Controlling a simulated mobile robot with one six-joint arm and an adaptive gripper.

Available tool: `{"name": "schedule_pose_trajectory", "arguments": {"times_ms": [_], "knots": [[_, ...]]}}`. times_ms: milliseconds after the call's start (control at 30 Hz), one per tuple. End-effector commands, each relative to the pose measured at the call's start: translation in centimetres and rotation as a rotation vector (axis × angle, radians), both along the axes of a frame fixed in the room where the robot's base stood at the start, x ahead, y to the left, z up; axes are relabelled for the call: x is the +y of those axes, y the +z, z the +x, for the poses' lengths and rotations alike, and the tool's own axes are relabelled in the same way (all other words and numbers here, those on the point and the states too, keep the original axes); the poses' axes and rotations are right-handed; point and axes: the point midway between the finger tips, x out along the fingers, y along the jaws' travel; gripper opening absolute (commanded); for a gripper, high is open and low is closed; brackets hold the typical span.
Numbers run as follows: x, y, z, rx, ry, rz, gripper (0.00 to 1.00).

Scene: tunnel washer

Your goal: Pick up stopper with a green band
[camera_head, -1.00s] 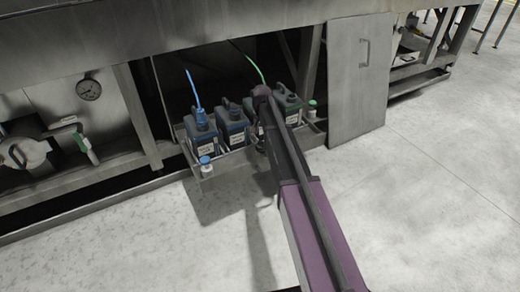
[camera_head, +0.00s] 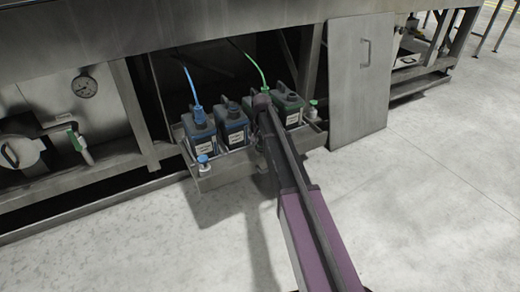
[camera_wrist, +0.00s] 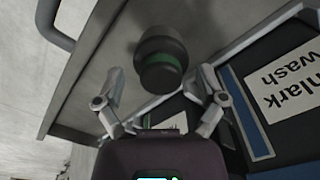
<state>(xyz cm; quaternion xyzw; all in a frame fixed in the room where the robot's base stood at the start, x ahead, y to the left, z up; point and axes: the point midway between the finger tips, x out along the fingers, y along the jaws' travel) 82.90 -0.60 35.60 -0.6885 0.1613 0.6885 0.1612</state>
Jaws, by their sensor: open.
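The stopper with a green band (camera_wrist: 161,58) shows in the wrist view as a dark grey, round piece with a green ring. It stands on a grey metal ledge. My gripper (camera_wrist: 160,76) is open, with one finger on each side of the stopper's near end in the picture; I cannot tell how much depth is left between them. In the head view my arm hides the stopper and most of the gripper near the front of the drip tray (camera_head: 228,171).
A blue-tube canister (camera_head: 199,134), a dark canister (camera_head: 232,127) and a green-marked canister (camera_head: 288,104) stand in the tray. A white-and-blue piece (camera_head: 204,163) and a white-and-green piece (camera_head: 313,108) sit at its ends. A labelled canister (camera_wrist: 290,85) is close beside my right finger.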

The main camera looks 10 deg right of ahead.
Motion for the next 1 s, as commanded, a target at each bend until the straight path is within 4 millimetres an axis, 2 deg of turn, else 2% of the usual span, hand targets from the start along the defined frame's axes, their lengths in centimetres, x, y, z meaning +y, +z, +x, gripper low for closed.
{"name": "schedule_pose_trajectory", "arguments": {"times_ms": [367,467,667,700,1000], "knots": [[0.03,0.02,0.0,0.0,0.0,0.0,0.9],[0.04,0.02,0.0,0.0,0.0,0.0,0.66],[0.04,0.01,0.0,0.0,0.001,0.0,0.07],[0.05,0.01,0.0,0.0,0.001,0.0,0.01],[0.07,0.04,0.0,0.0,0.001,0.0,0.0]]}}
